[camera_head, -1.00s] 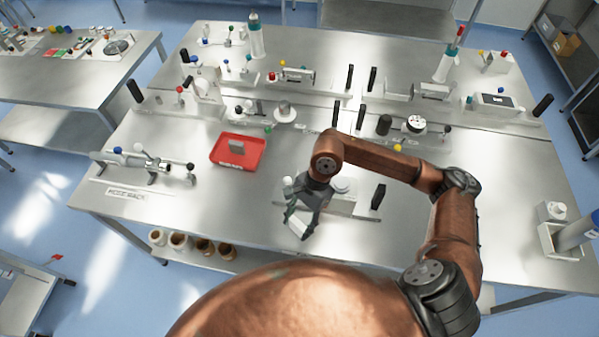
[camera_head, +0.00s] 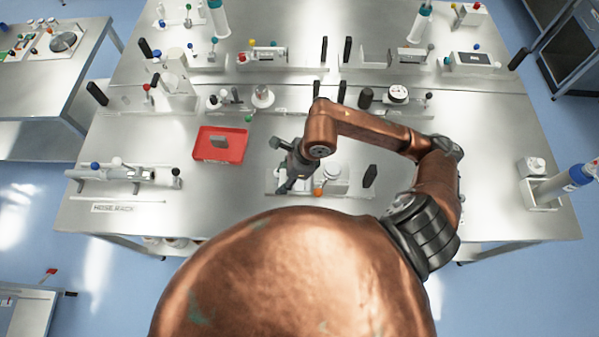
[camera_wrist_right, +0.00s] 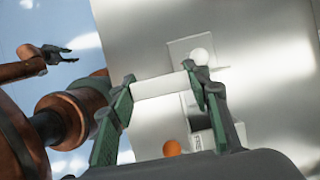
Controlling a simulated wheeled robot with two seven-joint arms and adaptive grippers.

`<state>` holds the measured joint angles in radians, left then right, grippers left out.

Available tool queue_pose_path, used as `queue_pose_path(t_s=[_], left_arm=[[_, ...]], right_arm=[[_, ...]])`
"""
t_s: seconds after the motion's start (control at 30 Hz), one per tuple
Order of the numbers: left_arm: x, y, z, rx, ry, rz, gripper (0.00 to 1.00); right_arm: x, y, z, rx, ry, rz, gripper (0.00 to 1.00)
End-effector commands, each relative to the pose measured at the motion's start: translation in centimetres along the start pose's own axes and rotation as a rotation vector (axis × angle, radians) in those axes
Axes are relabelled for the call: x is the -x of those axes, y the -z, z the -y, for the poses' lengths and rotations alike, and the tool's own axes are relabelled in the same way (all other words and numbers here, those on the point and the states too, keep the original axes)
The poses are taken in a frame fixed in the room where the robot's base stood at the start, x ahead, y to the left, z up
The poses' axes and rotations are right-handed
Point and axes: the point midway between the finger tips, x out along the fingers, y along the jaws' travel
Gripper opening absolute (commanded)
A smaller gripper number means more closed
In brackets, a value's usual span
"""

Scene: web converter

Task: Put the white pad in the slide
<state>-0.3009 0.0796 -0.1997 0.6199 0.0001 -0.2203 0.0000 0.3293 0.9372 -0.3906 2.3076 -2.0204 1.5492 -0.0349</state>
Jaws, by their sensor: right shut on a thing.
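My right gripper (camera_head: 287,184) is low over a pale station near the table's front middle. In the right wrist view its green-padded fingers (camera_wrist_right: 158,90) are shut on a white, bar-like piece, the white pad (camera_wrist_right: 158,86). The pad spans the gap between the fingers. In the head view the pad is hard to make out. The station (camera_head: 335,187) has an orange knob, a round white top and a black handle. I cannot tell for certain which part is the slide. My left gripper (camera_wrist_right: 62,54) shows at the wrist view's upper left, open and empty.
A red tray (camera_head: 222,156) with a grey block in it lies left of my right gripper. Several stations with knobs and black posts line the table's back.

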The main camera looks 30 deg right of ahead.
Motion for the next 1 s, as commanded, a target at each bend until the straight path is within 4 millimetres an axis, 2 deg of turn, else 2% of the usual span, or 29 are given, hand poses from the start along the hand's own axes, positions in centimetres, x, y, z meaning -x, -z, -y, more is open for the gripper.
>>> queue_pose_path(t_s=[0.03,0.13,0.33,0.63,0.83,1.0], left_arm=[[0.6,-0.1,0.0,0.0,0.0,0.001,0.4],[1.3,-0.1,0.0,0.001,0.0,0.002,0.4],[2.1,0.1,0.1,0.001,0.0,0.0,0.4],[2.7,0.4,0.1,0.0,0.0,-0.002,0.4],[4.1,0.8,0.2,-0.001,0.001,-0.005,0.4],[4.0,0.7,0.2,-0.001,0.001,-0.005,0.4]], right_arm=[[0.0,1.1,1.0,-0.01,0.0,-0.007,0.28],[-0.4,2.9,2.9,-0.009,0.0,-0.007,0.28],[-3.1,5.6,5.0,-0.007,0.0,-0.002,0.28],[-4.8,7.6,6.4,-0.006,-0.001,-0.002,0.28],[-7.1,8.4,6.5,-0.003,-0.001,0.001,0.28],[-7.7,8.7,6.5,0.0,0.001,0.0,0.28]])
